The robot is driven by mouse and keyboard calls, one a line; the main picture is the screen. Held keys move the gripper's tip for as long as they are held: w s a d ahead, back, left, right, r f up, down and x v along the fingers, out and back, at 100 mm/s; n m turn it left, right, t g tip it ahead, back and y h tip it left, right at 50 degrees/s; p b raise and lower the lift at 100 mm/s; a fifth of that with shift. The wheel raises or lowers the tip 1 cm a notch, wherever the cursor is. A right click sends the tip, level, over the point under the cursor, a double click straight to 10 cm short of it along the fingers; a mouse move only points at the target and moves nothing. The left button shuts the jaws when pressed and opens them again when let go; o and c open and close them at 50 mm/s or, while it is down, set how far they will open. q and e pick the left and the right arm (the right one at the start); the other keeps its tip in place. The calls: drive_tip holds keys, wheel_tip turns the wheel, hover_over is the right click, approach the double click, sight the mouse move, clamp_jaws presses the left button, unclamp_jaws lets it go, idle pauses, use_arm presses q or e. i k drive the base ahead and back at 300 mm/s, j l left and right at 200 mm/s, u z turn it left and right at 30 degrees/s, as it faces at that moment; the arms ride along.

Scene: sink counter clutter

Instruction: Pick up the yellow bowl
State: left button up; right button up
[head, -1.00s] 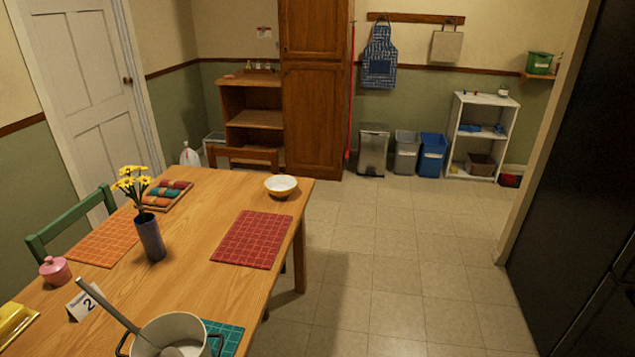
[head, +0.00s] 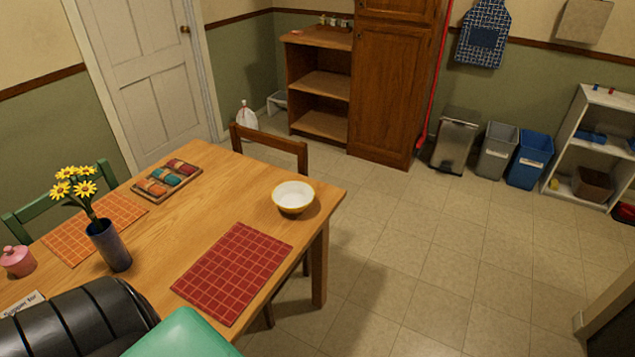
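The yellow bowl (head: 293,198) stands upright on the wooden table (head: 225,205), near its far right corner. Its outside is yellow and its inside is white; it looks empty. Part of my own arm, black and green, shows at the bottom left of the head view. No gripper fingers are in view, and nothing touches the bowl.
A red placemat (head: 233,272) lies in front of the bowl. A tray of colourful rolls (head: 166,178), a vase of yellow flowers (head: 108,245) and an orange placemat (head: 95,228) are to the left. A chair (head: 270,146) stands behind the table.

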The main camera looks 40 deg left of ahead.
sight(291, 197)
drive_tip(key=i+u, duration=0.4)
drive_tip(key=i+l+u, duration=0.2)
drive_tip(key=u, duration=0.2)
drive_tip(key=i+l+u, duration=0.6)
drive_tip(key=u, duration=0.15)
